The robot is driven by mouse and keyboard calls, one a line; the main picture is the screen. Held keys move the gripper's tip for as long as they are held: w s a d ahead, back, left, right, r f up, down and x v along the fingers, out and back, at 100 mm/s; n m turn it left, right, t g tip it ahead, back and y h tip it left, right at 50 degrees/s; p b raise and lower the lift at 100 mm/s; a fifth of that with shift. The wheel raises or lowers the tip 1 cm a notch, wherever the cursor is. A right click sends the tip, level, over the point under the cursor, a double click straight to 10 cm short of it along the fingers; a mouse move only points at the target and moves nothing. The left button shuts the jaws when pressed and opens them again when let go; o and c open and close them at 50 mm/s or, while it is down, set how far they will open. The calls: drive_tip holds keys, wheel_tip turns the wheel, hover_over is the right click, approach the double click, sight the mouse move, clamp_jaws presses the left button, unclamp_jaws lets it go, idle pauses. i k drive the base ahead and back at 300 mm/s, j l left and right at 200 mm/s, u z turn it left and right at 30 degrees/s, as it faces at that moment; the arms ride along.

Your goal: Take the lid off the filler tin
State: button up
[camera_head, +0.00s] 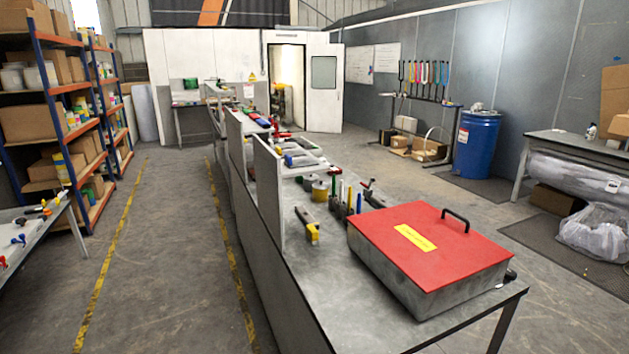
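A large grey metal box (403,283) stands near the front end of the long bench. A flat red lid (455,238) covers it, with a yellow label and a black handle (455,218) on top. The label is too small to read. Farther back on the bench stands a small round yellowish tin (320,191), with another small round item (308,183) beside it. I cannot tell for certain which of these is the filler tin. My gripper is not in view.
Upright tools (347,197) and a yellow-ended tool (308,228) stand or lie on the bench (345,318) left of the box. Upright panels (268,190) edge its left side. Shelving (50,110) stands far left, a blue drum (476,145) at right. The left aisle floor is clear.

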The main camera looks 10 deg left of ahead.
sight(320, 185)
drive_tip(key=i+j+u, duration=0.1)
drive_tip(key=u, duration=1.15)
drive_tip(key=i, duration=5.4)
drive_tip(key=i+j+z, duration=0.25)
drive_tip(key=i+z, duration=0.2)
drive_tip(key=i+j+z, duration=0.45)
drive_tip(key=k+l+z, duration=0.1)
drive_tip(key=z, duration=1.85)
drive_tip(key=i+j+z, duration=0.1)
drive_tip(key=z, duration=0.15)
drive_tip(key=k+j+u, duration=0.15)
drive_tip(key=k+j, duration=0.05)
drive_tip(key=j, duration=0.05)
